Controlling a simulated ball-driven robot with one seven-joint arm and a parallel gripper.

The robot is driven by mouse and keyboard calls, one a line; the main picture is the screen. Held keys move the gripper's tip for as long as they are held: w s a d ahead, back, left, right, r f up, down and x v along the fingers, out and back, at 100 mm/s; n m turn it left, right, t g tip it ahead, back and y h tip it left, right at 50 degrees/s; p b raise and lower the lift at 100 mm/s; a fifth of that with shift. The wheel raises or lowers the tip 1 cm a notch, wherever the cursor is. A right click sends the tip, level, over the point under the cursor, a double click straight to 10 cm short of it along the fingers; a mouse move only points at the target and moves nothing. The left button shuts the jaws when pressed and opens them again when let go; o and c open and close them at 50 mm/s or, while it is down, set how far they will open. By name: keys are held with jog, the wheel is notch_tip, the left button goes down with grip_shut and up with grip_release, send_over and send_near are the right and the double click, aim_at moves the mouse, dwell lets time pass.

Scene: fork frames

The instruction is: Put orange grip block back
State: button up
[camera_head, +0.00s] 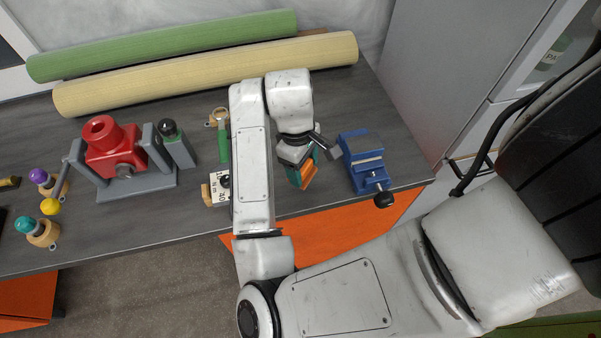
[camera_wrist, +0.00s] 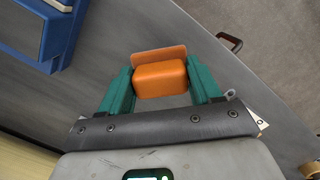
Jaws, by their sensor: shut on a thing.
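The orange grip block (camera_wrist: 161,79) sits between the two teal fingers of my gripper (camera_wrist: 161,88) in the wrist view. The fingers press on its two sides. In the head view the orange block (camera_head: 308,174) shows at the end of my gripper (camera_head: 303,170), above the grey workbench (camera_head: 340,205) and just left of the blue vise. The wrist view shows the bench surface beyond the block. I cannot tell how high the block is above the bench. My arm hides part of the bench in the head view.
A blue vise (camera_head: 362,158) stands right of my gripper, near the bench's right end. Green (camera_head: 170,45) and cream (camera_head: 200,75) rolls lie behind.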

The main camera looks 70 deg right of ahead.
jog(key=shift+w+f, duration=0.25)
jog(key=shift+f, duration=1.65)
jog(key=shift+f+b, duration=0.15)
jog(key=shift+b, duration=0.15)
jog(key=o, duration=1.5)
jog(key=shift+c, duration=0.2)
notch_tip(320, 180, up, 12)
jog(key=w+p, duration=0.1)
jog(key=p, duration=0.2)
jog(key=shift+w+d, duration=0.15)
jog(key=shift+w, duration=0.1)
